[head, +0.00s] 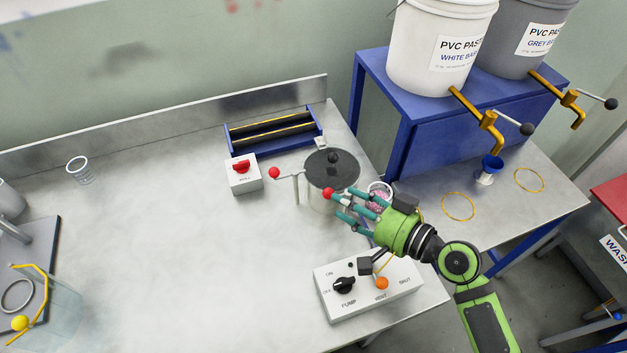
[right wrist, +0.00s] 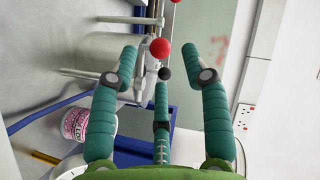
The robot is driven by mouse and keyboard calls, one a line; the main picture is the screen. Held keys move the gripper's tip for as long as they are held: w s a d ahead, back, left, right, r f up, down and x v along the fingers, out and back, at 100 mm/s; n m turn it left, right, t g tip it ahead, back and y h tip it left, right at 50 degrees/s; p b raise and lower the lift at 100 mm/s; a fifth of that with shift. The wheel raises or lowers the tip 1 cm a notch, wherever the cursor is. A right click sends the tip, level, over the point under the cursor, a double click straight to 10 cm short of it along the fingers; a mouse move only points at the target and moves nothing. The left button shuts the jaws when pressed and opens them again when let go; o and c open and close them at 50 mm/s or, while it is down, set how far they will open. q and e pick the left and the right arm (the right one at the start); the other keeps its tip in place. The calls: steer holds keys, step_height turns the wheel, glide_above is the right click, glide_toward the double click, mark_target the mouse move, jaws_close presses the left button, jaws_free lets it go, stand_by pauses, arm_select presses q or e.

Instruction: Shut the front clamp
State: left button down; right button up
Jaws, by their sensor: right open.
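A steel pot with a dark lid (head: 332,170) stands near the bench's right edge. Its front clamp has a red ball knob (head: 328,192) at the near side of the lid; this knob also shows in the right wrist view (right wrist: 160,48). A second clamp's red knob (head: 274,172) sticks out to the left of the pot. My right gripper (head: 346,208) is open, its fingers spread just to the right of and below the front knob. In the right wrist view the knob appears ahead, between the fingertips (right wrist: 170,68), seemingly untouched. The front clamp's lower part is hidden. My left gripper is out of view.
A pump control box (head: 368,285) lies below my right gripper. A pink-labelled tub (head: 379,190) stands right beside the pot. A red-button box (head: 243,173) and blue roller frame (head: 272,130) are behind left. The middle of the bench is clear.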

mark_target(328, 194)
steer(key=p+x, duration=0.1)
steer(key=x, duration=0.4)
steer(key=shift+w+a+p, duration=0.2)
steer(key=shift+a+p, duration=0.05)
steer(key=shift+p, duration=0.15)
jaws_close()
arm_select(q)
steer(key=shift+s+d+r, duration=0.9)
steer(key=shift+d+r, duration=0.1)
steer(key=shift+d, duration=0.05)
